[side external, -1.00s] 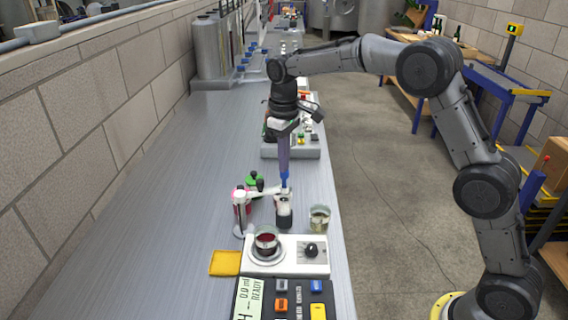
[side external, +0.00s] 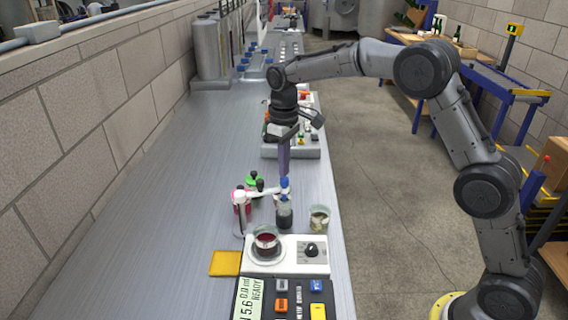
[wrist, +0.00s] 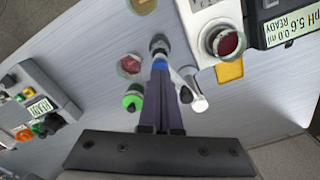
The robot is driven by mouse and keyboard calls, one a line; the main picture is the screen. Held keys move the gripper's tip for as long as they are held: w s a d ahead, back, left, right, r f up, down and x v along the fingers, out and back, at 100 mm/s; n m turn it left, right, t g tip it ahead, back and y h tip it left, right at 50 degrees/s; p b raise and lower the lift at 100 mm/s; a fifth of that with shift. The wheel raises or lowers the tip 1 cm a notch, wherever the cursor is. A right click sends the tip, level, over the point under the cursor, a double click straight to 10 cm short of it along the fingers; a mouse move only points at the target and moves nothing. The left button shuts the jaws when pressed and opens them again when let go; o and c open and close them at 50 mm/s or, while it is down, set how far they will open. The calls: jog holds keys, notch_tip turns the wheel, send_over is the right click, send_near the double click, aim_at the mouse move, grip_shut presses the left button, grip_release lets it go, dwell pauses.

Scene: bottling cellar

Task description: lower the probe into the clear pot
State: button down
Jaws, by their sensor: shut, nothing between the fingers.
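The probe (side external: 285,184), with a blue top, hangs from a white holder arm (side external: 264,193). It stands upright over a dark-looking pot (side external: 285,217); its lower end is hard to make out there. In the wrist view the probe's blue part (wrist: 160,64) shows just beyond my fingers. My gripper (side external: 284,174) is shut and empty, pointing down, with its tips right at the probe's top; contact is unclear. It also shows in the wrist view (wrist: 161,75). A clear pot (side external: 319,219) with pale contents stands to the right.
A glass of red liquid (side external: 266,240) stands on a white stirrer (side external: 308,263) in front. A meter (side external: 250,298) reads pH 5.6.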

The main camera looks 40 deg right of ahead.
jog(key=shift+r, duration=2.55)
jog(key=shift+r, duration=0.15)
jog(key=s+r+t, duration=0.2)
jog(key=s+r, duration=0.4)
jog(key=r, duration=0.4)
jog(key=s+d+r+t, duration=0.1)
jog(key=s+r, duration=0.1)
jog(key=s, duration=0.4)
jog(key=s+d+r+t, duration=0.1)
jog(key=s+r, duration=0.1)
jog(key=s, duration=0.5)
jog(key=s+f+m+t, duration=0.1)
jog(key=s+f+m, duration=0.2)
jog(key=s+f, duration=0.9)
jog(key=s, duration=0.3)
jog(key=shift+s+t, duration=0.15)
jog(key=shift+t, duration=0.15)
